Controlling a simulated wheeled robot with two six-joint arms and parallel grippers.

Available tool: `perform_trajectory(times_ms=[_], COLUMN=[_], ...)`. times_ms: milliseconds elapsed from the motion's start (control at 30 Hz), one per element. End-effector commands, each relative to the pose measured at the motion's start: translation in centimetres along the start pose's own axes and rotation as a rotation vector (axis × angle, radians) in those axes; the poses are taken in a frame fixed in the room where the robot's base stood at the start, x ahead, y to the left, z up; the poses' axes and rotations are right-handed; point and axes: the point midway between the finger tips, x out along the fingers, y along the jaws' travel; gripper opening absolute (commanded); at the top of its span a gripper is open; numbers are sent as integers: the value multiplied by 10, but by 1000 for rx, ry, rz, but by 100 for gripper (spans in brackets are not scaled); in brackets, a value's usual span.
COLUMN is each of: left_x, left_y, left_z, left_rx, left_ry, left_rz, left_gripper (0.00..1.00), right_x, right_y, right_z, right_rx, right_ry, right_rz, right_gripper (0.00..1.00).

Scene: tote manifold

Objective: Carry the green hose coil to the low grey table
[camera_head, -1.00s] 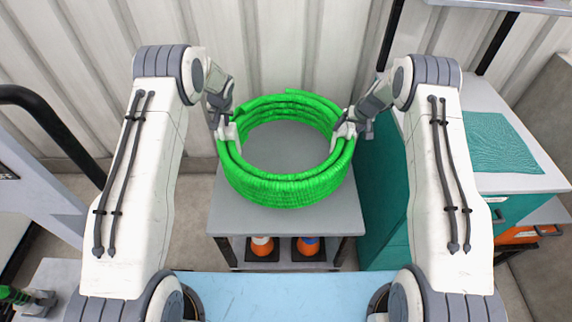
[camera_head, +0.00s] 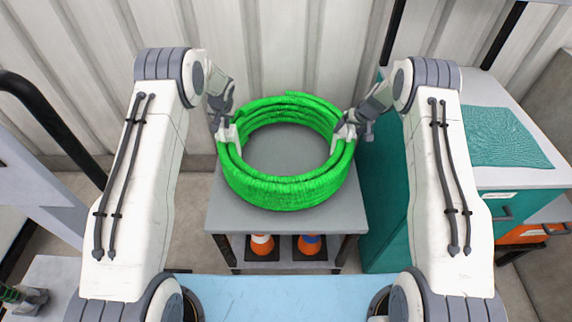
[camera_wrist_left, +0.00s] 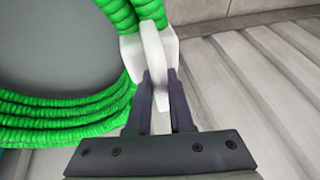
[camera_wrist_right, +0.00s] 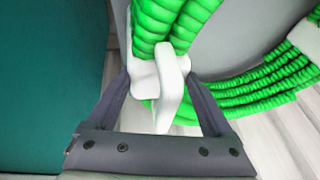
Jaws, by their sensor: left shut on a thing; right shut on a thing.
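The green hose coil (camera_head: 285,193) is held level by both grippers and appears over the low grey table (camera_head: 215,215) in the head view. I cannot tell whether its underside touches the tabletop. My left gripper (camera_head: 227,130) is shut on a white clip at the coil's left side; the clip (camera_wrist_left: 152,60) shows between the fingers in the left wrist view. My right gripper (camera_head: 346,128) is shut on a matching white clip (camera_wrist_right: 170,85) at the coil's right side. Bare grey tabletop shows through the middle of the coil.
Orange cones (camera_head: 309,245) stand on the shelf under the table. A teal cabinet (camera_head: 385,200) stands close on the right, with a teal mat (camera_head: 505,137) on its top. A corrugated wall (camera_head: 290,50) rises behind. A black rail (camera_head: 50,120) is at the left.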

Motion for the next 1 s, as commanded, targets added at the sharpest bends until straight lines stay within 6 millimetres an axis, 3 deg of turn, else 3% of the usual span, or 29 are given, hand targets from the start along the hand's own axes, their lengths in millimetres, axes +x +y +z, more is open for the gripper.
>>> perform_trajectory(times_ms=[167,200,233,267,300,567,667,1000], left_x=[10,12,10,9,9,3,-10,-81], left_y=[3,3,3,3,3,2,2,2], left_z=[3,5,4,4,4,3,2,3], left_rx=[0,1,1,1,1,0,0,1], left_ry=[4,0,0,0,0,2,3,3], left_rz=[1,1,1,1,1,0,1,0], left_gripper=[0,24,35,47,50,50,50,50], right_x=[10,11,9,9,9,9,9,9], right_y=[1,2,1,1,1,2,2,2], right_z=[2,4,3,3,3,4,4,4], right_rx=[2,2,2,2,1,0,0,0], right_ry=[5,1,1,1,1,0,0,0], right_rz=[-1,-2,-1,-1,-1,-1,0,0], right_gripper=[0,89,100,100,100,100,100,100])
